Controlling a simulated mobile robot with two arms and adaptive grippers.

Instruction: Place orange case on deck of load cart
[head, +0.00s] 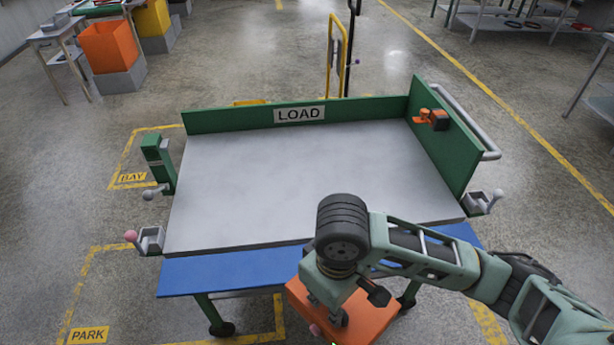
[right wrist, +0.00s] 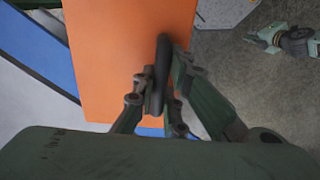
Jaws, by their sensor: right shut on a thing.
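The orange case (head: 372,317) hangs at the near side of the load cart, in front of its blue front edge (head: 235,272). My right gripper (head: 341,318) is shut on the case's dark handle (right wrist: 162,75). In the right wrist view the orange case (right wrist: 120,60) fills the upper middle, with the fingers around the handle. The cart's grey deck (head: 300,170) is flat and bare. Green walls stand along its back, with a LOAD sign (head: 299,114), and its right side. My left gripper is in neither view.
An orange clamp-like item (head: 432,119) is on the right green wall. Small brackets with knobs stick out at the deck's left (head: 150,240) and right (head: 483,202) corners. A yellow hand truck (head: 338,60) stands behind the cart. Open floor lies left of it.

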